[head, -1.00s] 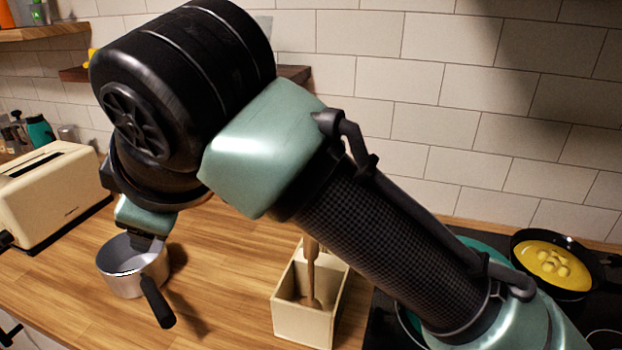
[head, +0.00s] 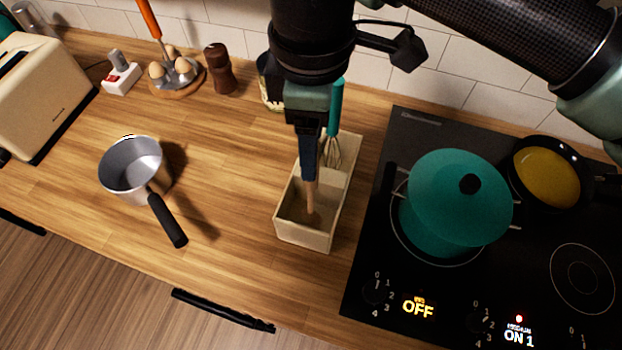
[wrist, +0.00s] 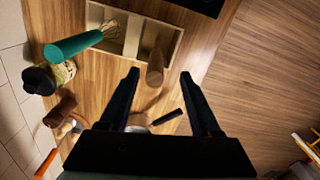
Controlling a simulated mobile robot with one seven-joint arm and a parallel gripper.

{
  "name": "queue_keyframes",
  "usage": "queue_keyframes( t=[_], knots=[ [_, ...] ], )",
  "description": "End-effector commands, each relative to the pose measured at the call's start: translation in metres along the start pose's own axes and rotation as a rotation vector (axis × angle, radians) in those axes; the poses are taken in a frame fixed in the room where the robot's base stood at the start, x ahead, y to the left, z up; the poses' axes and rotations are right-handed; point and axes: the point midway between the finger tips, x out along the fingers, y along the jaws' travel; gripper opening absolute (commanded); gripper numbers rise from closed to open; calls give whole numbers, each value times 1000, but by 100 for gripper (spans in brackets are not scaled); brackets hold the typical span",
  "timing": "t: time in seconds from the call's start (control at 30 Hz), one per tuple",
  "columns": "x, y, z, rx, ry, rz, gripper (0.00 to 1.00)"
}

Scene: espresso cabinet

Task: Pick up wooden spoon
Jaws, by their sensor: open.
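The wooden spoon (head: 310,198) stands upright in the near compartment of a light wooden box (head: 305,240); its upper part is hidden by my gripper (head: 309,176) in the head view. In the wrist view the spoon's end (wrist: 155,68) shows between and just beyond the fingertips, nearer the left finger. My gripper (wrist: 160,74) is open and empty, pointing down over the box. I cannot tell whether a finger touches the spoon.
A teal-handled whisk (head: 334,125) stands in the box's far compartment. A saucepan (head: 133,172) is on the counter to the left. The hob with a teal pot (head: 455,200) is close on the right. A pepper mill (head: 219,70) stands behind. Counter between saucepan and box is clear.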

Motion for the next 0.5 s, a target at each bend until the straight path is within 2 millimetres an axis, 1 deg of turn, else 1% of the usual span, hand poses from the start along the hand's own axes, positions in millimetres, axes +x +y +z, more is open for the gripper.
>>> queue_keyframes(
  t=[0.03,0.1,0.33,0.5],
  knots=[
    [8,0,0,0,0,-1,64],
    [16,0,0,0,1,-1,64],
    [30,2,-1,0,0,0,64],
    [51,6,-1,0,-1,1,64]
  ],
)
